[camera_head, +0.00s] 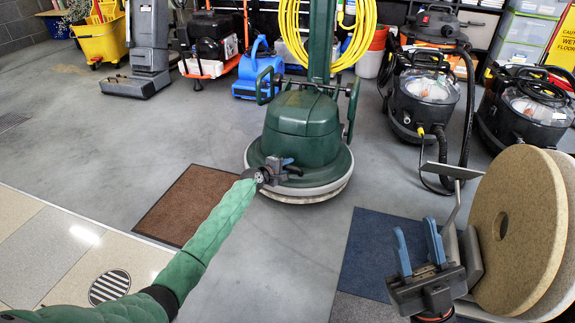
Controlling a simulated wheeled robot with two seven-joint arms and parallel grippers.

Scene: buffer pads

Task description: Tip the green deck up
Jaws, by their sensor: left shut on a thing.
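The green deck (302,115) is the round, domed base of a floor buffer in the middle of the head view. It has a pale grey rim band, side handles and an upright green column (321,40). It looks about level, and a thin tan layer shows under its front rim. My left gripper (290,168) is shut on the front of the green deck, just above the rim; the exact grip spot is partly hidden by the gripper. My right gripper (419,248) is open and empty, pointing up, to the right of the deck and nearer to me.
Large tan round pads (520,225) stand upright in a grey holder at the right. A brown mat (188,205) and a blue mat (385,255) lie on the floor. Vacuums (425,97), a blue blower (258,72) and a yellow bucket (100,40) stand behind. Grey floor is clear between.

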